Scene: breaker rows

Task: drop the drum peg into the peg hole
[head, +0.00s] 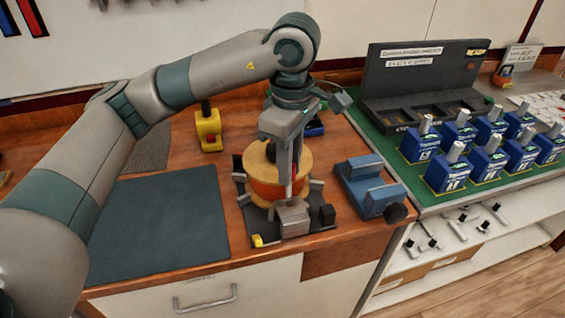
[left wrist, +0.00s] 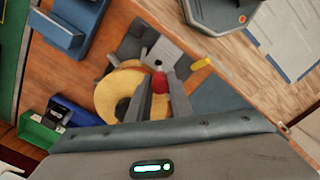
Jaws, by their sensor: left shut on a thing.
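My left gripper (head: 292,184) is shut on a small red drum peg, seen as a red round end (left wrist: 159,83) between the fingers in the left wrist view. The fingers point down in front of the round orange wooden drum (head: 261,178), which also shows as a ring in the left wrist view (left wrist: 107,98). Just below the fingertips is a grey metal block (head: 292,218), seen beyond the peg in the left wrist view (left wrist: 168,52). A small dark spot on this block may be the peg hole. The peg's lower end is hidden. My right gripper is not in view.
The drum stands on a dark base plate with grey clamps. A blue vise-like fixture (head: 368,184) stands close on the right. A yellow block (head: 208,130) is behind. A dark mat (head: 160,230) lies clear at left. Several blue breakers (head: 451,172) stand on the right bench.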

